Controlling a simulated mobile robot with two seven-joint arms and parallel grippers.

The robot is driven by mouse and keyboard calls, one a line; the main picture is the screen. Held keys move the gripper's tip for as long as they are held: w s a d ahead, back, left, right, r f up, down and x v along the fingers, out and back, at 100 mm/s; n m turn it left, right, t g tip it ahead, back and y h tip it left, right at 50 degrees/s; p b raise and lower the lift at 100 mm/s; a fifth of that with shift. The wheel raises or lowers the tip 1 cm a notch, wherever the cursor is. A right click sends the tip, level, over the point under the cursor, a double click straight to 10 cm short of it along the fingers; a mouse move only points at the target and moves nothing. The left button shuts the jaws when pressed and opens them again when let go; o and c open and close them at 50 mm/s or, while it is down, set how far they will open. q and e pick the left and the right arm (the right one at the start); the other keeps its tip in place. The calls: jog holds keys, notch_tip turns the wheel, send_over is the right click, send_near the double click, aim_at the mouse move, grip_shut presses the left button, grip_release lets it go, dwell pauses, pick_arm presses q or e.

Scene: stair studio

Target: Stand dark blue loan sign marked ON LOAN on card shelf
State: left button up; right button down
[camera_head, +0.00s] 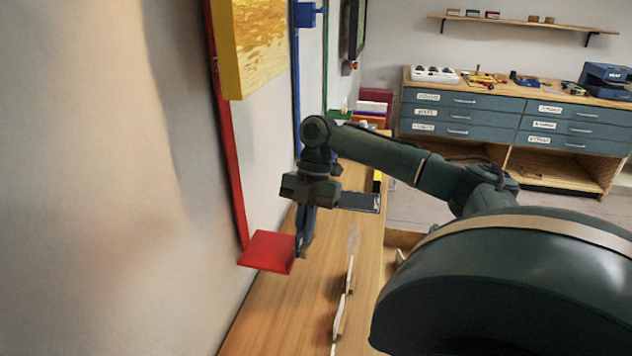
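My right gripper (303,248) points down above the wooden ledge along the wall, beside a red square plate. A narrow dark blue shape (308,226) shows at its fingers. I cannot tell whether this is the loan sign seen edge-on or part of the fingers, so I cannot tell open from shut. No ON LOAN lettering is readable. Thin white cards (338,314) stand on edge on the wooden ledge (290,315), which may be the card shelf. My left gripper is out of view.
The red plate (267,251) juts from a red wall rail, close to my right gripper. A dark flat panel (360,202) lies behind the gripper. A drawer cabinet (490,115) stands at the back right.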

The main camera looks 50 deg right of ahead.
jog(key=shift+w+a+f, duration=0.1)
jog(key=shift+w+a, duration=0.4)
jog(key=shift+w, duration=0.4)
jog(key=shift+w+a+f, duration=0.15)
jog(key=shift+w+a, duration=0.3)
jog(key=shift+w, duration=0.5)
jog(key=shift+w+a+f, duration=0.1)
jog(key=shift+w+a, duration=0.4)
jog(key=shift+w, duration=0.4)
jog(key=shift+f+b, duration=0.35)
jog(key=shift+f, duration=0.85)
jog(key=c, duration=1.5)
grip_release()
jog(key=shift+c, duration=0.2)
jog(key=b+v, duration=0.1)
jog(key=v, duration=0.6)
jog(key=shift+r, duration=0.25)
